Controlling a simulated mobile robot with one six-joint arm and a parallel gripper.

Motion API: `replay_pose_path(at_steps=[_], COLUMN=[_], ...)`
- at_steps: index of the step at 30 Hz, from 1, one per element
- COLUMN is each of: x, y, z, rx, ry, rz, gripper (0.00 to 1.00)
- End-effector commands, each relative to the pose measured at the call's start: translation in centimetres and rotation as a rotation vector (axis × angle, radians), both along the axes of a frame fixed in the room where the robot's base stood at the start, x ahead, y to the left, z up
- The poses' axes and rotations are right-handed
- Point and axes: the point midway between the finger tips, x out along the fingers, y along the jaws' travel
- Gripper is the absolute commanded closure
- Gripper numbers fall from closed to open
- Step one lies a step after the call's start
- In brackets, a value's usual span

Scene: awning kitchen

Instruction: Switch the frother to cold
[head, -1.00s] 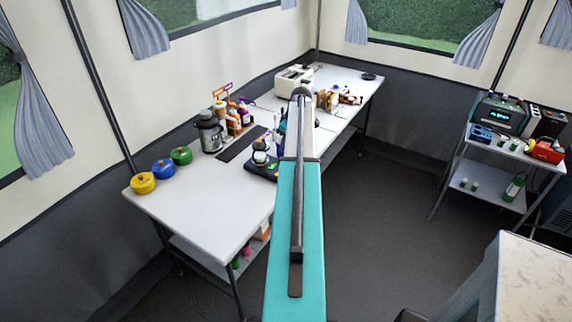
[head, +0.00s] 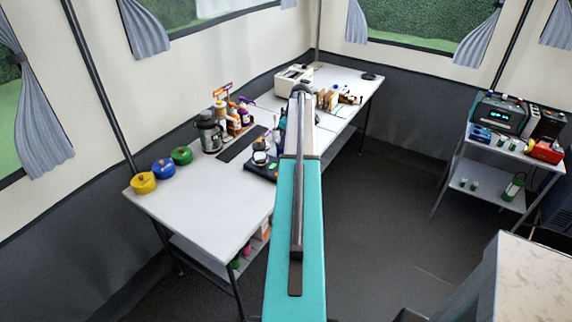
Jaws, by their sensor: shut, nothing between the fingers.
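A small dark appliance with a black base (head: 254,168) stands on the long white table, just left of my arm. It may be the frother, but it is too small to be sure, and its switch cannot be made out. A small round item with a pale top and dark sides (head: 261,158) sits on it. My teal arm reaches up the middle of the head view and hides what lies behind it. My gripper does not show; it appears hidden beyond the arm.
The white table (head: 195,205) has a clear near end. Yellow, blue and green pots (head: 143,183) line its left edge. A silver flask (head: 210,132), bottles (head: 240,117) and a white machine (head: 293,80) stand further back. A side table with appliances (head: 500,115) is right.

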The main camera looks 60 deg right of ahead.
Motion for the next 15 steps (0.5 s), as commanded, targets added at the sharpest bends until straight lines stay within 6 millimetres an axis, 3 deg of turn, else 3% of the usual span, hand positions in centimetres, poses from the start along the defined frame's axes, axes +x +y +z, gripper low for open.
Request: replay_pose_path(at_steps=[15], x=[0.01], y=[0.00], z=[0.78], rx=[0.000], ry=[0.000], rz=[0.000], gripper=[1.00])
